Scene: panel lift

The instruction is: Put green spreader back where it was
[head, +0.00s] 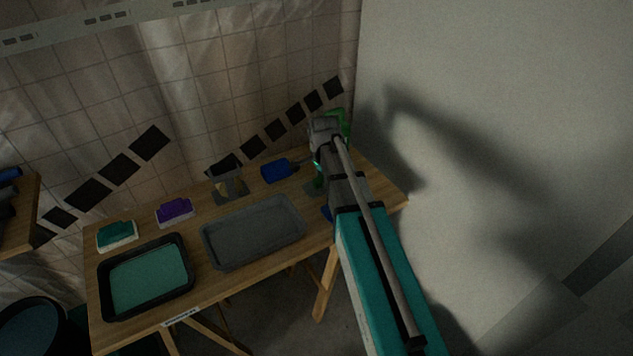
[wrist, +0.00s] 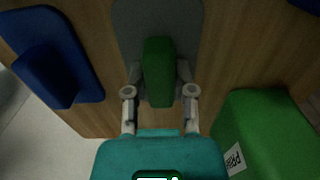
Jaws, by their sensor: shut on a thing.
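The green spreader (wrist: 158,70) shows in the wrist view as a green block between the two fingers of my gripper (wrist: 160,92), which is shut on it. A grey rounded pad or plate (wrist: 135,20) lies directly behind the green block; I cannot tell whether the spreader touches it. In the head view my gripper (head: 318,165) is over the right end of the wooden table (head: 375,188). Only a sliver of the green spreader (head: 319,181) shows there, beside a grey patch (head: 310,187). My arm hides the rest.
A labelled green object (wrist: 262,135) stands close to the right of my gripper in the wrist view. A blue tool (wrist: 55,65) lies to its left. Further left on the table are a grey tray (head: 252,232) and a black-rimmed tray (head: 105,285). A pale wall (head: 480,110) is at right.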

